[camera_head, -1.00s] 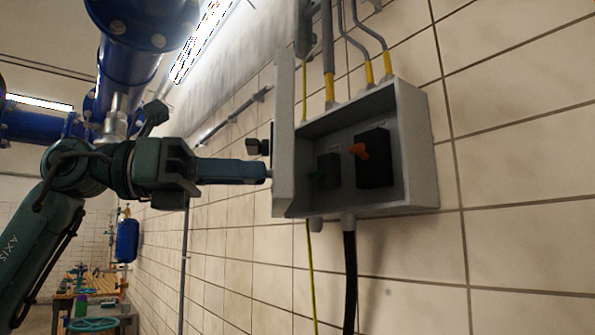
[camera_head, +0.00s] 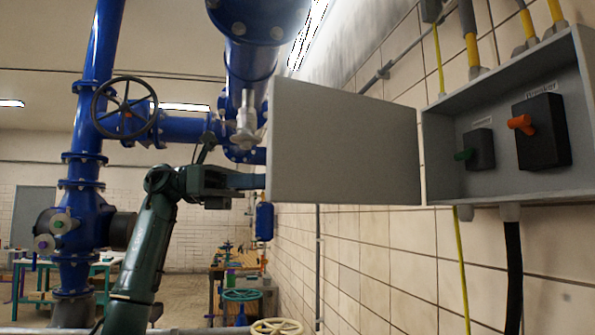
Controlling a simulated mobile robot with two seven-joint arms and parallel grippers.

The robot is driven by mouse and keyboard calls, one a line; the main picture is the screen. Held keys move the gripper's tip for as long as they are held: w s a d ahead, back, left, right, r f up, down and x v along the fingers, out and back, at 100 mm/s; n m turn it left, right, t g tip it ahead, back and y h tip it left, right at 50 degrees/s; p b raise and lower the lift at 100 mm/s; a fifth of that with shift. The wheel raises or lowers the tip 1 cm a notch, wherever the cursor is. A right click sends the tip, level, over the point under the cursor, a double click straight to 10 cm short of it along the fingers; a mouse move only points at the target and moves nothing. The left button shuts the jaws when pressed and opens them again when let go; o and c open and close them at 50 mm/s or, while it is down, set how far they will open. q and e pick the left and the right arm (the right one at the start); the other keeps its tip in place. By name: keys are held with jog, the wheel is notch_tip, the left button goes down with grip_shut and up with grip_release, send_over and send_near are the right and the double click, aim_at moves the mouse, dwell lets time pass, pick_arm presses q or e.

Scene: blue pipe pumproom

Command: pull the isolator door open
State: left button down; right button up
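The isolator box (camera_head: 497,108) is a grey wall cabinet at the right, with its interior exposed. Its grey door (camera_head: 345,143) stands wide open, swung out to the left, with its flat inner face towards me. Inside the box are a black switch with an orange knob (camera_head: 521,124) and a smaller one with a green knob (camera_head: 465,155). My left gripper (camera_head: 262,181) is at the door's free left edge, on the outer side. Its fingertips pass behind the door, so their grip is hidden. My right gripper is out of view.
Blue pipes with a black handwheel (camera_head: 124,108) stand at the left. Yellow-sleeved conduits enter the box from above, and a black cable (camera_head: 513,275) hangs below it. A cream handwheel (camera_head: 277,327) is at the bottom edge. A workbench (camera_head: 232,270) stands further back.

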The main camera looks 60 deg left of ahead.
pick_arm(q)
jog(key=shift+w+a, duration=0.4)
jog(key=shift+a, duration=0.2)
jog(key=shift+w+a, duration=0.4)
jog(key=shift+a, duration=0.2)
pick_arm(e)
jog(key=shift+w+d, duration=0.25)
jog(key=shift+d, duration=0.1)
pick_arm(q)
jog(key=c, duration=1.6)
grip_release()
jog(key=o, duration=0.3)
jog(key=shift+w+d, duration=0.15)
jog(key=shift+w, duration=0.1)
jog(key=shift+o, duration=0.2)
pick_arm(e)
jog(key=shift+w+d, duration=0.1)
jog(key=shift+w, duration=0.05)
pick_arm(q)
jog(key=shift+s, duration=0.1)
